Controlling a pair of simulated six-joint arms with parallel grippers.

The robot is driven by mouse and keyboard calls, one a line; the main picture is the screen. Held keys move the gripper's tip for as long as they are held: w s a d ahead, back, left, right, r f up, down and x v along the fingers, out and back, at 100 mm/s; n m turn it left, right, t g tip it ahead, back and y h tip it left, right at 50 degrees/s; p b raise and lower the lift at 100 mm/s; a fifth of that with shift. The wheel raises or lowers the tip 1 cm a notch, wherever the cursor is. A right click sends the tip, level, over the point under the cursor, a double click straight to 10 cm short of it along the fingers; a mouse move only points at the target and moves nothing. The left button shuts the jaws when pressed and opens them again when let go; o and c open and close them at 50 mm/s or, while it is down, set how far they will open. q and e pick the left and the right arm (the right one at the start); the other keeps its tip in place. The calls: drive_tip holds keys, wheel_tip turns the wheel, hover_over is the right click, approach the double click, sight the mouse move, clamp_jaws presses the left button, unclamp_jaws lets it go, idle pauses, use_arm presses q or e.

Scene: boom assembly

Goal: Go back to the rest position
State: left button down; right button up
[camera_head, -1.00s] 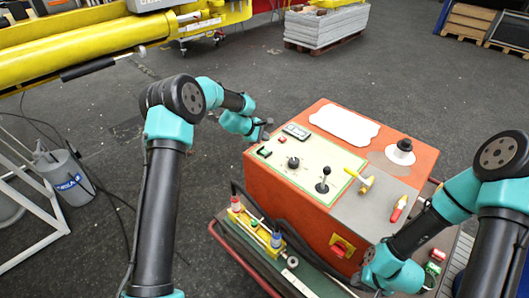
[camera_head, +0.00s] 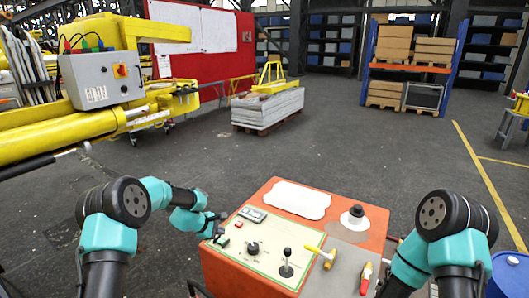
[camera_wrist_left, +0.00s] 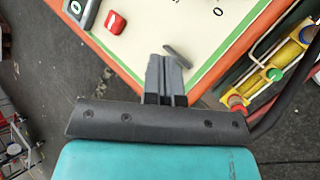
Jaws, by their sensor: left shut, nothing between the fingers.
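My left gripper (camera_head: 221,216) is by the left edge of the orange control console (camera_head: 262,274), near its panel corner. The left wrist view shows its dark fingers (camera_wrist_left: 166,78) pressed together with nothing between them. A small dark switch (camera_wrist_left: 180,55) on the cream panel (camera_wrist_left: 215,35) shows just past the fingertips; I cannot tell whether they touch.
The console top carries a black joystick (camera_head: 286,262), a black knob (camera_head: 253,248), a yellow hammer-shaped tool (camera_head: 325,256) and a red-handled tool (camera_head: 366,274). A yellow boom (camera_head: 60,138) with a grey box (camera_head: 103,80) extends at left. Grey floor (camera_head: 370,150) is open behind the console.

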use_arm(q)
drive_tip(key=s+f+m+g+y, duration=0.1)
drive_tip(key=s+f+m+g, duration=0.15)
drive_tip(key=s+f, duration=0.65)
drive_tip(key=s+f+m+g+y, duration=0.15)
drive_tip(key=s+f+m, duration=0.3)
drive_tip(key=s, duration=0.85)
drive_tip(key=s+f+m, duration=0.2)
drive_tip(key=s+m, duration=0.5)
drive_tip(key=s, duration=1.1)
drive_tip(key=shift+s+a+f+y, duration=0.15)
drive_tip(key=shift+s+f+y, duration=0.1)
drive_tip(key=shift+s+y, duration=0.1)
